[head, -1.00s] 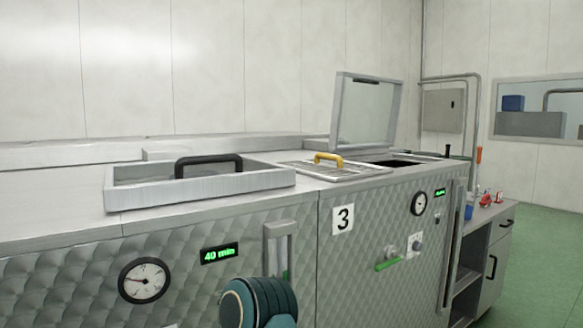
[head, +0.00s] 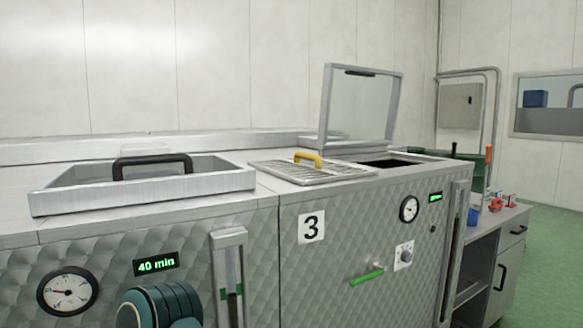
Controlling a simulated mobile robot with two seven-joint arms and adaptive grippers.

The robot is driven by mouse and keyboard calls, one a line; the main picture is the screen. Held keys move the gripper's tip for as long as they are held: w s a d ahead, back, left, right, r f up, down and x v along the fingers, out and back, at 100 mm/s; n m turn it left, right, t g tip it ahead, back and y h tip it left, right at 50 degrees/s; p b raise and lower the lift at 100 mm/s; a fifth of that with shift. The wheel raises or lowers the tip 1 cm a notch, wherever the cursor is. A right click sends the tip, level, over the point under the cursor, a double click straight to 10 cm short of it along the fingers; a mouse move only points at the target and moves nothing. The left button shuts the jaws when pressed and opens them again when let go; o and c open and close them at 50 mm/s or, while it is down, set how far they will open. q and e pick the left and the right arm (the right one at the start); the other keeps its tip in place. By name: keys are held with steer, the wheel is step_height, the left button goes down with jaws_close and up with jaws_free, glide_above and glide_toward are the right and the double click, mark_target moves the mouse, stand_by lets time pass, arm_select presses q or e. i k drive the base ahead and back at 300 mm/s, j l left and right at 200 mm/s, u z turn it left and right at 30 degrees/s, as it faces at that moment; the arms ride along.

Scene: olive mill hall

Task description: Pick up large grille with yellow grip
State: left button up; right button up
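The large grille (head: 330,174) with its yellow grip (head: 308,158) lies flat on the steel top of the machine marked 3. It is beside a dark opening (head: 390,163), whose framed glass lid (head: 358,108) stands raised behind. A dark teal rounded part at the lower left edge looks like part of my own arm. I see no gripper fingers in the head view, and nothing touches the grille.
A framed lid with a black handle (head: 150,198) sits on the machine top to the left. The machine front carries gauges (head: 409,209) and a green lever (head: 366,277). A cabinet (head: 497,255) with small red items stands at the right, with green floor (head: 556,235) beyond.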

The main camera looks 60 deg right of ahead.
mark_target(307, 161)
steer(key=k+l+u, duration=0.2)
steer(key=l, duration=0.2)
steer(key=k+l+u, duration=0.25)
steer(key=k+l, duration=0.35)
steer(key=k+l+u, duration=0.15)
steer(key=k+l, duration=0.15)
steer(key=l, duration=0.3)
